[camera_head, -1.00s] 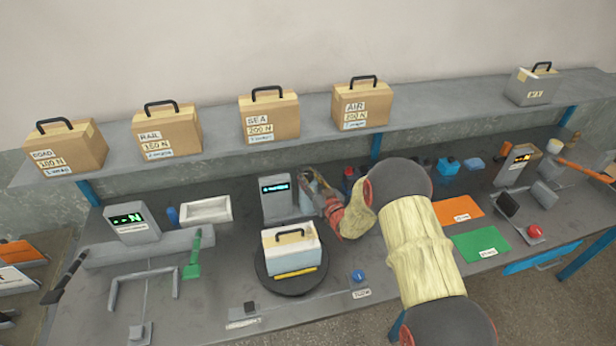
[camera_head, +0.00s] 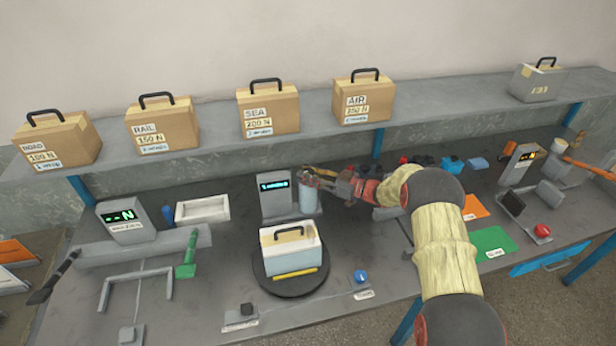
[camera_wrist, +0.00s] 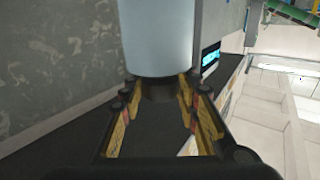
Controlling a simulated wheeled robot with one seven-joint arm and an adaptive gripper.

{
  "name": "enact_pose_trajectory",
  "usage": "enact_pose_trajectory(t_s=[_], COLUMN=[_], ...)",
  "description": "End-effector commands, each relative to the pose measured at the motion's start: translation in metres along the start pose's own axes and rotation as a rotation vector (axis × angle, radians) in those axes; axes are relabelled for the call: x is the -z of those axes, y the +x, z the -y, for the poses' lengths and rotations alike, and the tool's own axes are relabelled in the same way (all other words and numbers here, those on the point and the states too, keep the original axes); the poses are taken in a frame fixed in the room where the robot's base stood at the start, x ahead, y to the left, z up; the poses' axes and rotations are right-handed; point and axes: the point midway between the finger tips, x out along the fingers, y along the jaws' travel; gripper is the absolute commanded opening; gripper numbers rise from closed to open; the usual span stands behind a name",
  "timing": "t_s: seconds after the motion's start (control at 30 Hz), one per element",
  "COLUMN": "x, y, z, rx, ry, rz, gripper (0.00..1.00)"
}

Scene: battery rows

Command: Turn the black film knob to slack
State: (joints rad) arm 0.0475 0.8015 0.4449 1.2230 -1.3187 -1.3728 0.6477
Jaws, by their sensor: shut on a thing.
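The film roll is a pale blue-grey upright cylinder (camera_head: 308,199) beside a small grey display unit (camera_head: 274,195) at the middle of the bench. In the wrist view the roll (camera_wrist: 158,35) fills the upper middle. The black film knob (camera_wrist: 158,89) sits at the end of the roll. My gripper (camera_wrist: 158,94) has its yellow-padded fingers on either side of the knob, shut on it. In the head view my gripper (camera_head: 316,176) reaches in from the right at the roll's top. The fingers mostly hide the knob there, and its pointer setting cannot be read.
A white-and-blue case (camera_head: 290,250) stands on a black turntable (camera_head: 262,282) in front of the roll. A blue button (camera_head: 361,276) lies to its right. Labelled cartons line the shelf (camera_head: 225,140) above. Orange and green mats (camera_head: 478,242) lie on the right.

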Motion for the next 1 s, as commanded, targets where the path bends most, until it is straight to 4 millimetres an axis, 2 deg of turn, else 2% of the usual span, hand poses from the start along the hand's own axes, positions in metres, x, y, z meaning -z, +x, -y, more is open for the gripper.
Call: enact_pose_trajectory(t_s=[0.33,0.83,0.87,1.0], x=[0.0009,0.0022,0.0022,0.0018], y=[0.0002,0.0004,0.0004,0.0004], z=[-0.0011,-0.0009,-0.0009,-0.0007], rx=[0.124,0.141,0.14,0.141], ry=[-0.002,-0.002,-0.002,-0.002], rz=[-0.002,-0.003,-0.003,-0.003], gripper=[0.06,0.06,0.33,0.41])
